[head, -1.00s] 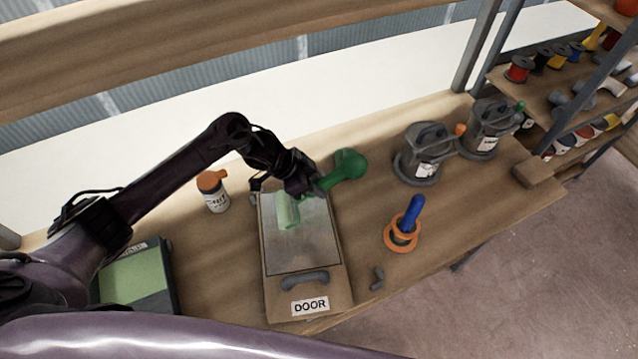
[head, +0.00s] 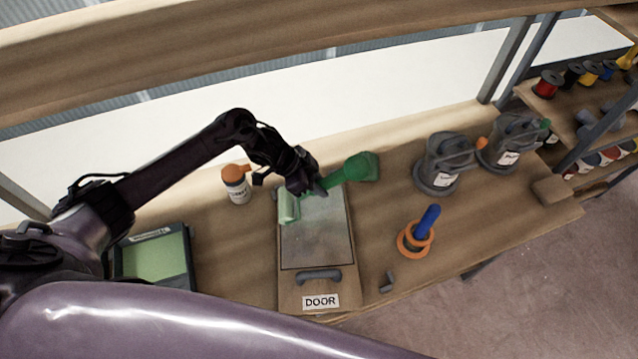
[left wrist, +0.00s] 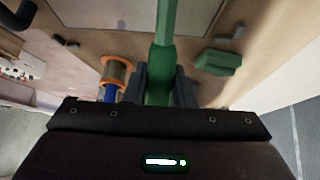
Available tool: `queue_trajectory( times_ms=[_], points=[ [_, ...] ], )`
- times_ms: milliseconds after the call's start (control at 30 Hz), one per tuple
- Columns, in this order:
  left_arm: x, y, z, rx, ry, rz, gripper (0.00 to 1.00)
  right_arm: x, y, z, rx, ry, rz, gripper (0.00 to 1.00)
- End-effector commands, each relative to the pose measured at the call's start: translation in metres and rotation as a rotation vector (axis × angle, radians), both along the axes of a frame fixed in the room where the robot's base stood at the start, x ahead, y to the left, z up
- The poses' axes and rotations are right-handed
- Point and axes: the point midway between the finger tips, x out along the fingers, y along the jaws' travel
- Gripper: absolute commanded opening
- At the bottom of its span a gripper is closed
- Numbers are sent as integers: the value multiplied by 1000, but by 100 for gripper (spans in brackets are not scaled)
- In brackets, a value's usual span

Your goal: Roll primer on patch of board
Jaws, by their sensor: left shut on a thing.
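The board (head: 338,292), labelled DOOR, lies on the bench with a grey handle near its front edge. A dark outline on it frames a grey patch (head: 322,240). My left gripper (head: 312,192) is shut on the green handle of a paint roller (head: 345,173), above the patch's far end. The roller's pale green sleeve (head: 288,206) is at the patch's far left edge; I cannot tell whether it touches. The left wrist view shows the green handle (left wrist: 163,55) between the fingers. A dark tray (head: 158,256) with a pale green inside sits left of the board. My right gripper is out of view.
An orange-capped bottle (head: 237,187) stands behind the board's left side. Two grey lidded cans (head: 443,165) stand farther right, near a shelf of spools.

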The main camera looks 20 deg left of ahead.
Motion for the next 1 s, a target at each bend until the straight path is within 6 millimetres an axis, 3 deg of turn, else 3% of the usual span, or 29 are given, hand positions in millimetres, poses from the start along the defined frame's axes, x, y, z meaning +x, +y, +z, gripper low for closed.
queue_trajectory(
  times_ms=[267, 767, 1000],
  points=[
    [-4, -2, 1, -1, 1, -1, 0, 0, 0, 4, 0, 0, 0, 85],
    [-59, -24, 6, -1, 2, 0, 0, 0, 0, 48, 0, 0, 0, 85],
    [-80, -33, 3, 0, 0, 0, 0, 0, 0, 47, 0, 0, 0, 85]
  ],
)
